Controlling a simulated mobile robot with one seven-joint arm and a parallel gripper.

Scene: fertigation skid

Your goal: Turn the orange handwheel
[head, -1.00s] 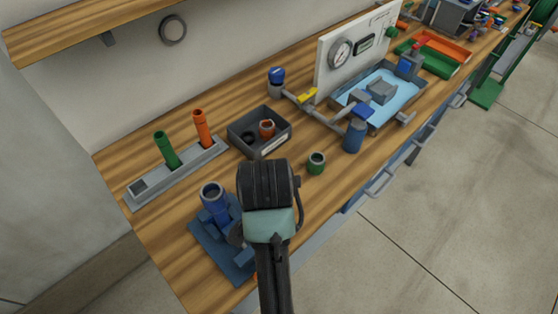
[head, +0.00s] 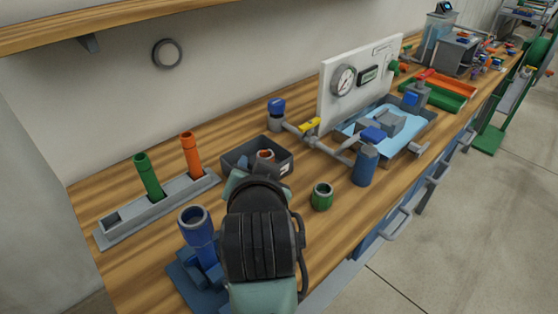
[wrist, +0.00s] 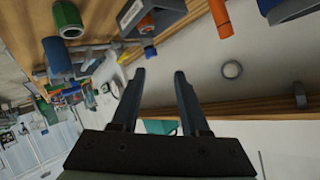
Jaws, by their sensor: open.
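I cannot make out an orange handwheel for certain in either view; it may be hidden behind my arm or too small to tell. My gripper (wrist: 159,75) is open in the wrist view, with two dark fingers apart and nothing between them. In the head view my wrist covers the bench front beside the blue stand, and the fingertips are hidden. The valve pipework has a yellow lever (head: 310,126) and blue caps, and stands right of my wrist.
An orange tube (head: 191,153) and a green tube (head: 147,175) stand in a grey rack (head: 115,236). A dark bin (head: 283,174) holds an orange-brown part. A green cup (head: 321,197), a blue stand (head: 197,240) and a gauge panel (head: 330,95) are on the bench.

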